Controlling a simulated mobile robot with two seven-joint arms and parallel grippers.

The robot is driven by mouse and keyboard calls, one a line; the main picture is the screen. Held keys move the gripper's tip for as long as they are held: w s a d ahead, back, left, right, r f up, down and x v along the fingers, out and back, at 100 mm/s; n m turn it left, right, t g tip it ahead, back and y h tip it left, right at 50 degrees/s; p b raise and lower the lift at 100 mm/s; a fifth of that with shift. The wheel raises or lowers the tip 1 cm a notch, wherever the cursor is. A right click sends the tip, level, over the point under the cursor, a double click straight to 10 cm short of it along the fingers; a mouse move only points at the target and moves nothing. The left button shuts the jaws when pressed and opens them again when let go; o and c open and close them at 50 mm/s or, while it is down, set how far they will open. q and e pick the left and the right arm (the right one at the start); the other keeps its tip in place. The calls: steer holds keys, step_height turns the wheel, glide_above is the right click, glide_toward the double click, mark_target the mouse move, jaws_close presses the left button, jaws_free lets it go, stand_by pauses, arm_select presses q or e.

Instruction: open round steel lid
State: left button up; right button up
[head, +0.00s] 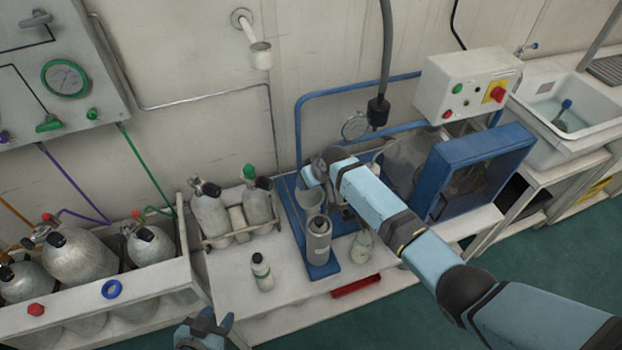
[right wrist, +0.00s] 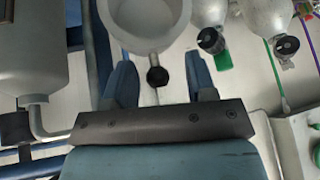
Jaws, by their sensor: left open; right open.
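The round steel lid (right wrist: 145,22) is a pale round piece with a raised rim, cut off by the top of the right wrist view. A black ball knob (right wrist: 157,77) on a thin rod sticks out from it. My right gripper (right wrist: 160,80) is open, with the knob between its two blue fingers and no clear contact. My left gripper (head: 203,328) is open and empty at the bottom edge, in front of the white bench.
A grey canister (head: 318,240) stands in front of the vessel. Gas cylinders (head: 212,215) stand left, a blue box (head: 478,172) and white control box (head: 467,86) right.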

steer(key=v, duration=1.3)
steer(key=shift+s+r, duration=0.2)
steer(key=shift+r, duration=0.2)
steer(key=s+d+f+m+t, duration=0.1)
steer(key=s+d+f+t, duration=0.1)
steer(key=s+f, duration=0.5)
steer(key=s+d+f+m+t, duration=0.1)
steer(key=s+d+f, duration=0.3)
steer(key=s, duration=0.5)
steer(key=s+d+t, duration=0.1)
steer(key=s+d, duration=0.2)
steer(key=s, duration=0.5)
steer(key=s+d+f+m+t+h+p, duration=0.1)
steer(key=s+d+t, duration=0.1)
steer(key=s, duration=0.6)
steer(key=shift+s+d+t, duration=0.2)
steer(key=shift+d+t, duration=0.1)
steer(key=shift+d, duration=0.6)
